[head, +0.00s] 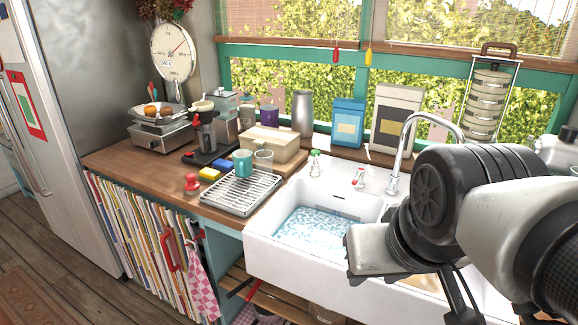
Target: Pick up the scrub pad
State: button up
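Two small pads lie on the wooden counter left of the sink: a yellow pad (209,174) and, just behind and to its right, a blue pad (223,165). I cannot tell from their looks which is the scrub pad. Both are beside the drying rack, and nothing holds them. My gripper (458,304) is at the lower right, in front of the sink and well apart from the pads. My arm hides much of it, so its opening and any contents do not show clearly.
A red knobbed item (192,182) sits at the counter's front edge. The white sink (270,257) holds water. The faucet (405,145) rises behind my arm.

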aim_at(211, 176)
jog(key=i+j+z, duration=0.15)
jog(key=j, duration=0.5)
jog(key=i+j+z, duration=0.2)
jog(key=i+j, duration=0.15)
jog(key=j, duration=0.3)
jog(key=i+j+z, duration=0.15)
jog(key=j, duration=0.55)
jog(key=i+j+z, duration=0.15)
jog(key=j, duration=0.55)
jog(key=i+j+z, duration=0.2)
jog(key=j, duration=0.55)
jog(key=j+z, duration=0.15)
jog(key=j, duration=0.55)
